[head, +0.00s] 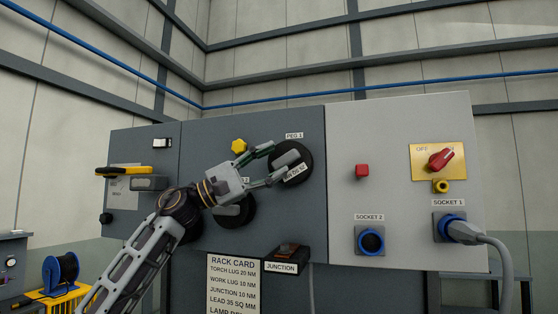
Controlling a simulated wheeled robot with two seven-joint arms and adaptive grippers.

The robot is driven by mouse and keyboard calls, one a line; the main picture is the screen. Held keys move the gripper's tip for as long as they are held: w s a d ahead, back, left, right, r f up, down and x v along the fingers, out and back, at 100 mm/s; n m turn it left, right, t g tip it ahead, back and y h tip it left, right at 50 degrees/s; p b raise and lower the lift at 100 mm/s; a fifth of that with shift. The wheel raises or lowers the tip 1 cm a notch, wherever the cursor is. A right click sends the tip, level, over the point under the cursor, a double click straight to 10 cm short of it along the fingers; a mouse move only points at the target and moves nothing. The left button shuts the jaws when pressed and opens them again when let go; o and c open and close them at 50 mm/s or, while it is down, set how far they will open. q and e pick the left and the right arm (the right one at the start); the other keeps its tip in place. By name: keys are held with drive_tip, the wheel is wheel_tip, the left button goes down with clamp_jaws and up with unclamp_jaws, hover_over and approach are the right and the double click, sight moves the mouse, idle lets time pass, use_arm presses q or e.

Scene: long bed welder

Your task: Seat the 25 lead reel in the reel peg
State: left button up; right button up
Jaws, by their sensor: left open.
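A dark round reel (302,152) with a white label hangs on the panel under the PEG 1 sign (294,135). The label is tilted and too small to read surely. A grey bar shows across its face. My left gripper (273,164) is open, its fingers pointing right at the left side of this reel. I cannot tell whether they touch it. A second dark round piece (236,215) sits lower left, partly hidden behind my gripper, below a mostly covered peg sign. Which reel is the 25 lead reel is not clear. My right gripper is not in view.
A yellow knob (239,146) is just above my gripper. A junction box (288,253) sticks out below. The light panel at right has a red button (362,170), a red rotary switch (440,159), socket 2 (371,241) and a plugged cable (466,233). A blue reel (61,272) stands lower left.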

use_arm(q)
drive_tip(key=v, duration=0.9)
drive_tip(key=shift+a, duration=0.1)
idle(0.8)
